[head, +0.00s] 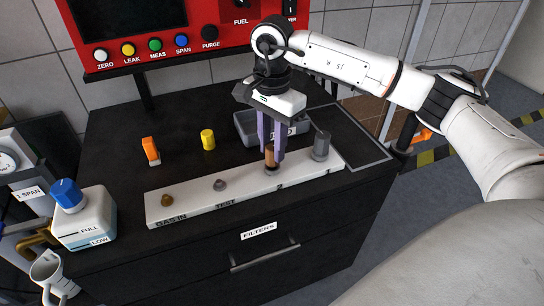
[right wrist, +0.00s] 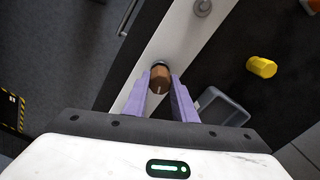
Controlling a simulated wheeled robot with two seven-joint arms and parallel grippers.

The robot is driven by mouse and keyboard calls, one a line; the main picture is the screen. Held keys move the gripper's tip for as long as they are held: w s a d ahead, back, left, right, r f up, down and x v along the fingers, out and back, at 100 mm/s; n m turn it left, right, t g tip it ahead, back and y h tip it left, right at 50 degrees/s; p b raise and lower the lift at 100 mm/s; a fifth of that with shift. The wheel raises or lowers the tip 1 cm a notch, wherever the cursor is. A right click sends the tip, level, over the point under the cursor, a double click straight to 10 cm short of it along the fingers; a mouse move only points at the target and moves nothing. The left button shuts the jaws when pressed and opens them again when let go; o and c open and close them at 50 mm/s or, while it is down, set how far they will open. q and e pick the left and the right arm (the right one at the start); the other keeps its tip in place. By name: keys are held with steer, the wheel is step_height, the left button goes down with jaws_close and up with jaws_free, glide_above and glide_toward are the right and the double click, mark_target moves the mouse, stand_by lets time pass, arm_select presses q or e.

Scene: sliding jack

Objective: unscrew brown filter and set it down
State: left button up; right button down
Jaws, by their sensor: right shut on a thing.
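The brown filter (head: 270,157) stands upright on the white strip (head: 200,200), toward its right end. It also shows in the right wrist view (right wrist: 160,79), between the purple fingers. My right gripper (head: 271,155) reaches down from above and is shut on the brown filter, with a finger on each side. Whether the filter's thread is still engaged in its seat cannot be seen. My left gripper is not in view.
A grey filter (head: 321,146) stands just right of the brown one. A grey tray (head: 250,124) lies behind my gripper. A yellow piece (head: 208,139) and an orange piece (head: 150,151) stand on the black top. A bottle with a blue cap (head: 84,222) is at left.

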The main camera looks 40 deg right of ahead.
steer(key=shift+r+p, duration=0.45)
steer(key=shift+r, duration=0.3)
stand_by(0.9)
steer(key=shift+r+p, duration=0.35)
steer(key=shift+r, duration=0.15)
